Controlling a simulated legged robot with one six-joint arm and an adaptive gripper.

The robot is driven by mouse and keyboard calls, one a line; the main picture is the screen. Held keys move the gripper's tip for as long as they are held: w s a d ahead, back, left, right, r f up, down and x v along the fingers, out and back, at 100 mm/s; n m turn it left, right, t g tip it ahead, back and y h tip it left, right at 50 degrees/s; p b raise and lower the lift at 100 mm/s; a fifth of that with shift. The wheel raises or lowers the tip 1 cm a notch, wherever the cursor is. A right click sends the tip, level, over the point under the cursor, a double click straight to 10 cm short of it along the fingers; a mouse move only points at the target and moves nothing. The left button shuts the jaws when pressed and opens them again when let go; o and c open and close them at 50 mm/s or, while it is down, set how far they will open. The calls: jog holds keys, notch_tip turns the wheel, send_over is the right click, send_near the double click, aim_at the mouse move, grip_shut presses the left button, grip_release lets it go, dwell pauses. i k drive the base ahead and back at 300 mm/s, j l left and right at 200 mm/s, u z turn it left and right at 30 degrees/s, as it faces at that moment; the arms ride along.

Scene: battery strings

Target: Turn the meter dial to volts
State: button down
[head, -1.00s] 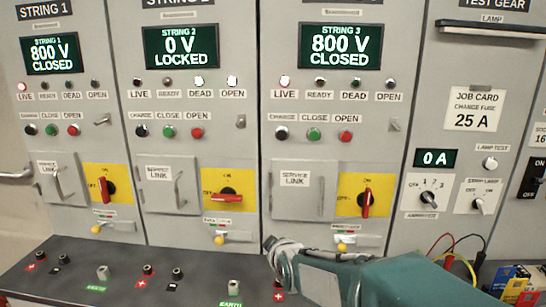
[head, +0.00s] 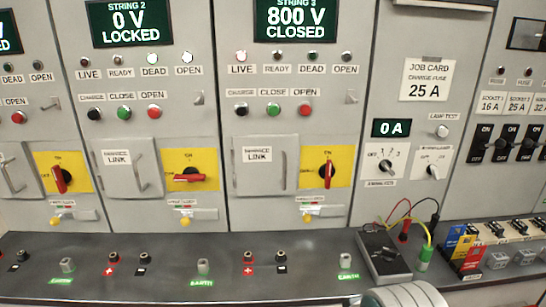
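A dark handheld meter (head: 383,258) lies on the bench at the right of the middle in the head view. A small round dial shows on its face, but its setting is too small to read. Red, black and yellow-green leads rise from the meter, with a red probe (head: 405,231), a black probe and a green-ended lead (head: 425,255) beside it. My gripper is not in view; only a pale rounded part of my arm shows at the bottom edge, just below the meter.
Behind the bench stand cabinets with a 0 A display (head: 391,128) and a separate panel knob (head: 387,167) below it.

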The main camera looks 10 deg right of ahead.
aim_at(389, 255)
jog(key=i+l, duration=0.2)
jog(key=l, duration=0.2)
jog(key=i+l+z, duration=0.1)
jog(key=l, duration=0.3)
jog(key=i+l, duration=0.25)
jog(key=l+z, duration=0.05)
jog(key=l, duration=0.05)
